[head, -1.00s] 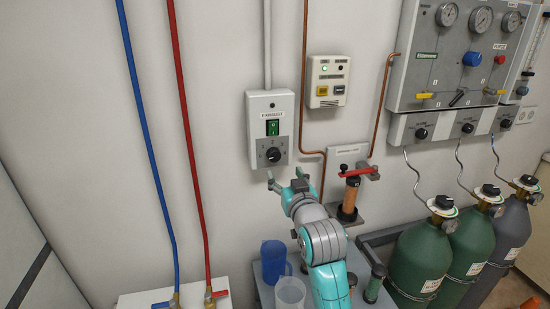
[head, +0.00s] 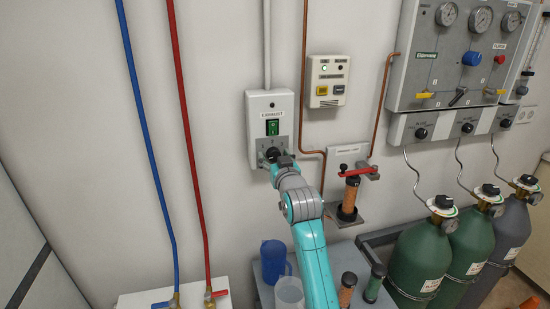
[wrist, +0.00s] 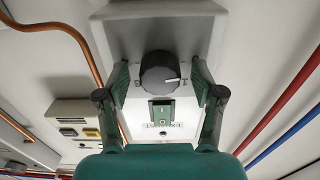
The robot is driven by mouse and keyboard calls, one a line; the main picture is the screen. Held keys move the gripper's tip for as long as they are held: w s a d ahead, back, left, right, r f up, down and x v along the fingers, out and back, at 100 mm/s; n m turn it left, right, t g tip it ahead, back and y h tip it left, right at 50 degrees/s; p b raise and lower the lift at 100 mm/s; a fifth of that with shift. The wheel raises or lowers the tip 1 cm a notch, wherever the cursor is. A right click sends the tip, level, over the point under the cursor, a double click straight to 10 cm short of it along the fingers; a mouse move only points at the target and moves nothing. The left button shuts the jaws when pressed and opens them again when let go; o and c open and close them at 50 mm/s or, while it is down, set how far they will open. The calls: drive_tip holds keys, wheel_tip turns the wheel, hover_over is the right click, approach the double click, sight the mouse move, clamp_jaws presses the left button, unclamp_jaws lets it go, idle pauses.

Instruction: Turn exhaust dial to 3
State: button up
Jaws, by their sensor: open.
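The exhaust box (head: 257,105) is a light grey box on the wall with a green switch (head: 272,128) and a black round dial (head: 271,154) below it. In the wrist view the dial (wrist: 160,72) shows a white pointer mark towards the right of the picture. My gripper (wrist: 160,78) is open, with one finger on each side of the dial and a gap to it on both sides. In the head view my gripper (head: 271,163) is at the lower part of the box and partly covers the dial.
A copper pipe (head: 304,80) and a small control box (head: 328,81) are right of the exhaust box. A red-handled valve (head: 356,172) is close to my arm. A blue jug (head: 273,260) and a clear beaker (head: 289,292) stand below. The wall at left is free up to the red pipe (head: 190,130).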

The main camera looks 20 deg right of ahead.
drive_tip(key=c, duration=1.1)
drive_tip(key=shift+c, duration=0.2)
